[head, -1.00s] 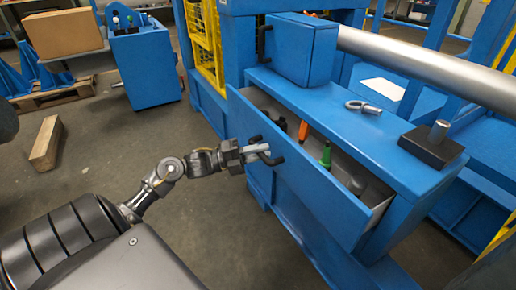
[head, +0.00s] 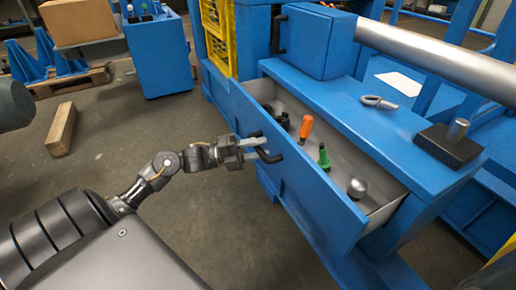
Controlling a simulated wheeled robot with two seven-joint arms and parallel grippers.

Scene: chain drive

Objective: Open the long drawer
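The long drawer (head: 310,200) is part of the blue bench and stands partly pulled out toward me. Its inside shows an orange-handled tool (head: 305,127), a green-handled tool (head: 324,156), a round metal knob-like piece (head: 357,187) and dark pieces at the far end. A black bar handle (head: 270,157) sits on the outside of its blue front. My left gripper (head: 254,147) is at this handle, its pale fingers closed about the bar; the fingers partly hide the handle. My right gripper is not in view.
The blue bench top (head: 345,100) holds a metal eye bolt (head: 379,103) and a dark block with a metal peg (head: 450,144). A small blue box (head: 318,42) stands at its far end. A wooden beam (head: 61,130) lies on the floor at left. The floor before the drawer is clear.

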